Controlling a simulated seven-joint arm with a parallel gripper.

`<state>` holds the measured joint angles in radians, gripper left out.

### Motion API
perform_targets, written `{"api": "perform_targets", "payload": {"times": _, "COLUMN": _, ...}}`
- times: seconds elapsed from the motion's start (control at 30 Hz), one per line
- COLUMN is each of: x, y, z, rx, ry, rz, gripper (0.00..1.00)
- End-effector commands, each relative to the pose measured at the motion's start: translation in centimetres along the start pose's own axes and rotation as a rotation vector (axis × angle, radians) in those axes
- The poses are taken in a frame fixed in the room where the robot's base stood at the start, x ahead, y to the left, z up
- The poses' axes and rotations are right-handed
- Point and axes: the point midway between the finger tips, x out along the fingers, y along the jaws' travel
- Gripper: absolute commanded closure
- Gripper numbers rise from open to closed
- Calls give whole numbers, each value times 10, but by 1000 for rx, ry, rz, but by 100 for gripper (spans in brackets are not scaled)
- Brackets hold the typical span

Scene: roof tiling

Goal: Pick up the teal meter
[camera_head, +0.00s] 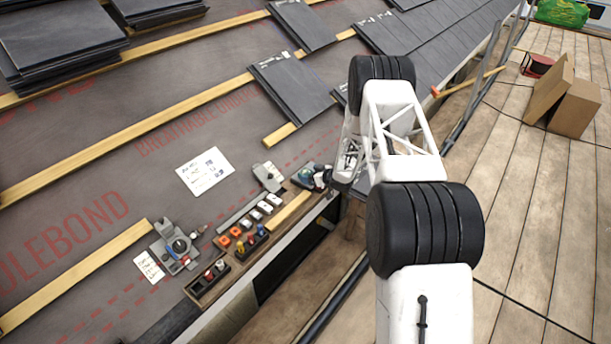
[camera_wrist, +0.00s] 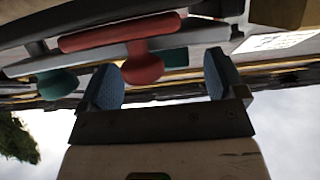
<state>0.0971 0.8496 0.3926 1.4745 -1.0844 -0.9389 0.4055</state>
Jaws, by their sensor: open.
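A small teal item (camera_head: 304,171), likely the teal meter, sits at the right end of the row of small parts in the head view, partly hidden by my gripper (camera_head: 326,178). In the wrist view a teal knobbed part (camera_wrist: 57,84) shows left of my gripper (camera_wrist: 163,85), outside the left finger. The gripper is open with blue-padded fingers. A red T-shaped part (camera_wrist: 142,62) shows in line with the gap between the fingers; whether it is between them in depth I cannot tell. Nothing appears held.
A wooden ledge holds several small orange, white and yellow parts (camera_head: 239,240) and a dark tray (camera_head: 207,284). A grey device (camera_head: 176,247) lies left, and another (camera_head: 268,176) close to my gripper. Slates (camera_head: 290,88) and battens lie upslope; the roof edge drops to plank decking (camera_head: 520,220).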

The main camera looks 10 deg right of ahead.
Motion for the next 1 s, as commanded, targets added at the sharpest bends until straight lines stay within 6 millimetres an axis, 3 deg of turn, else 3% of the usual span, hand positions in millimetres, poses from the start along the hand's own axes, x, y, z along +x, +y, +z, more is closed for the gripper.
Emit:
{"api": "perform_targets", "payload": {"times": 0.1, "x": 0, "y": 0, "z": 0, "rx": 0, "ry": 0, "rz": 0, "gripper": 14}}
{"api": "perform_targets", "payload": {"times": 0.4, "x": 0, "y": 0, "z": 0, "rx": 0, "ry": 0, "rz": 0, "gripper": 60}}
{"api": "perform_targets", "payload": {"times": 0.5, "x": 0, "y": 0, "z": 0, "rx": 0, "ry": 0, "rz": 0, "gripper": 70}}
{"api": "perform_targets", "payload": {"times": 1.0, "x": -4, "y": 0, "z": -11, "rx": -1, "ry": 1, "rz": 0, "gripper": 71}}
